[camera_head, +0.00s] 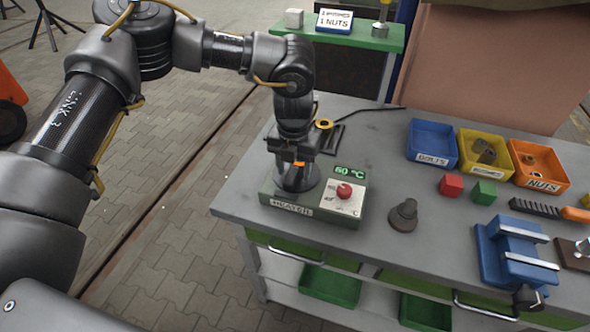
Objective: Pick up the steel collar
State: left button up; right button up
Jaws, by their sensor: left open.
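My left gripper (295,163) points down over the left part of the heater (312,205). It is open, its fingers at a dark grey round piece (298,182) on the heater's top. This piece looks like the steel collar, but the gripper partly hides it, and I cannot tell whether the fingers touch it. The heater has a red knob (344,190) and a green display reading 60 °C. A dark stepped round part (403,215) stands on the bench to the right of the heater. My right gripper is out of view.
The grey workbench (383,165) holds blue (432,143), yellow and orange bins, red (451,185) and green (484,192) cubes, a file (535,207) and a blue vise (515,258). The bench is clear between heater and bins.

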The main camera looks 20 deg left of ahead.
aim_at(294, 170)
pick_arm(q)
jog(key=shift+w, duration=0.1)
jog(key=c, duration=1.1)
grip_shut()
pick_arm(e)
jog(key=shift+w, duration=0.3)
